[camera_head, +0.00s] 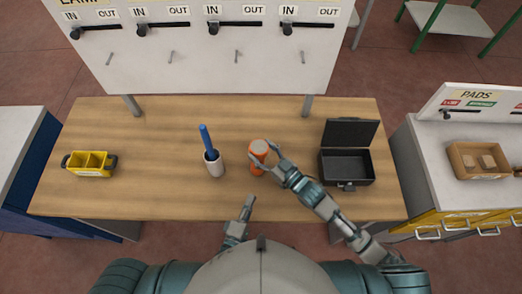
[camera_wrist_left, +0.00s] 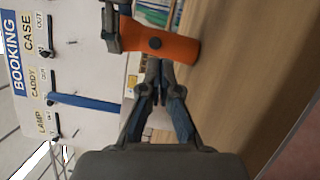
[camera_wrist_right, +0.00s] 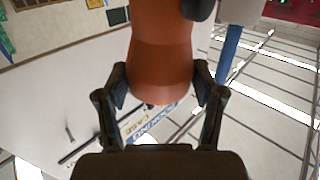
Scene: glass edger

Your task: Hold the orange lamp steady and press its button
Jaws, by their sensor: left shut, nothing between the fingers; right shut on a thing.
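The orange lamp (camera_head: 256,166) stands on the wooden table with its pale top up. My right gripper (camera_head: 263,157) is shut on it from the right; the right wrist view shows the orange body (camera_wrist_right: 162,50) between the two fingers (camera_wrist_right: 162,92). A round dark button (camera_wrist_left: 155,43) shows on the lamp's side in the left wrist view. A dark part, perhaps the button, also shows in the right wrist view (camera_wrist_right: 198,8). My left gripper (camera_head: 249,201) is shut and empty near the table's front edge, apart from the lamp. Its fingertips (camera_wrist_left: 158,82) point towards the lamp.
An open black case (camera_head: 347,167) is at the right, a yellow caddy (camera_head: 89,164) at the far left. A white board (camera_head: 200,55) with levers rises behind. The table between caddy and cup is clear.

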